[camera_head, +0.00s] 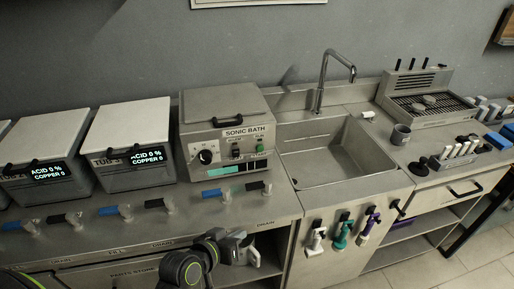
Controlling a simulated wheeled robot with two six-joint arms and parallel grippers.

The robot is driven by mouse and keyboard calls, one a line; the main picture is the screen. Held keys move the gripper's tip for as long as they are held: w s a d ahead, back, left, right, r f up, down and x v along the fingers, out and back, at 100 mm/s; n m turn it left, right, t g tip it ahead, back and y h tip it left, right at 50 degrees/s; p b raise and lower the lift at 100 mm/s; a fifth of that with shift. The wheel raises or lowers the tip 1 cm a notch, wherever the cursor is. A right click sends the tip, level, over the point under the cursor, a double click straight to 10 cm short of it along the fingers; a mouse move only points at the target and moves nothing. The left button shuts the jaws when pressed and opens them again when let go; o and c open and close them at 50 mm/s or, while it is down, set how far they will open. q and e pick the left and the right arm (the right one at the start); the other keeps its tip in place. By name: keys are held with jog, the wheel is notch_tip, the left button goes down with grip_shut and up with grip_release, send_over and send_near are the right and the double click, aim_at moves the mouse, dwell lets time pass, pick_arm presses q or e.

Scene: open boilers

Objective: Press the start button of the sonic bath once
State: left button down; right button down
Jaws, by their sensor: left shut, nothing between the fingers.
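The sonic bath (222,105) is a grey metal box with a closed lid and a black handle, standing on the counter left of the sink. Its front has a round dial (206,157), a dark switch (236,152) in the middle and a small green button (260,148) at the right, under a label that seems to read RUN. A teal strip (222,170) lies below them. My left gripper (247,242) is shut and empty at the bottom middle, in front of the counter's front edge, below and apart from the bath. My right gripper is not in view.
Several valves with blue and black handles (212,193) line the counter front below the bath.

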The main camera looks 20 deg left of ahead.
aim_at(260, 160)
pick_arm(q)
jog(key=w+d+r+n+t, duration=0.4)
jog(key=w+r+t, duration=0.3)
jog(key=w+r, duration=0.3)
jog(key=shift+w+d+r+n, duration=0.2)
jog(key=shift+w+d+n, duration=0.1)
jog(key=shift+w+n, duration=0.45)
jog(key=w+a, duration=0.1)
jog(key=w, duration=0.1)
jog(key=w+a, duration=0.2)
jog(key=w, duration=0.1)
jog(key=w+a+p, duration=0.1)
jog(key=w+a, duration=0.1)
jog(key=shift+w, duration=0.2)
dwell(1.3)
